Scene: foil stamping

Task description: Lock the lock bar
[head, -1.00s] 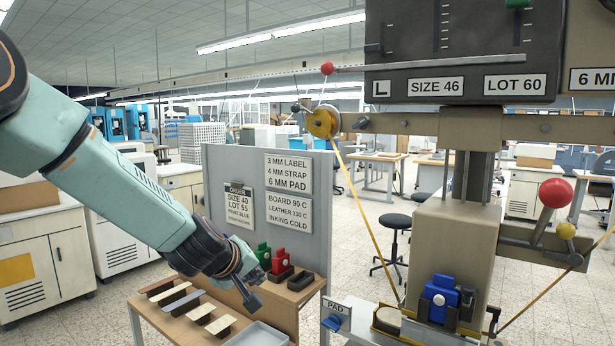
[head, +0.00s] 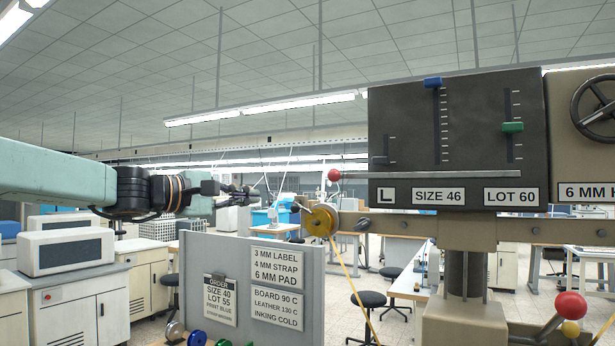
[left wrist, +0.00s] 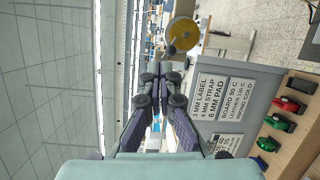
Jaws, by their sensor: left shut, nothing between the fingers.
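The lock bar (head: 430,174) is a thin grey bar with a red ball (head: 334,175) at its left end. It lies level across the lower part of the dark slider panel (head: 410,120), above the SIZE 46 and LOT 60 plates, and its ball sticks out past the panel's left edge. My left gripper (head: 256,191) is shut and empty, left of the red ball and apart from it. In the left wrist view its closed fingers (left wrist: 165,68) point toward the yellow reel (left wrist: 184,33). The red ball cannot be made out in that view. My right gripper is out of sight.
The yellow reel (head: 321,221) with a crank knob sits just below the red ball. A grey partition (head: 240,250) with signs stands below my left arm. A blue slider (head: 433,83) and a green slider (head: 513,127) are on the panel. Air between gripper and ball looks clear.

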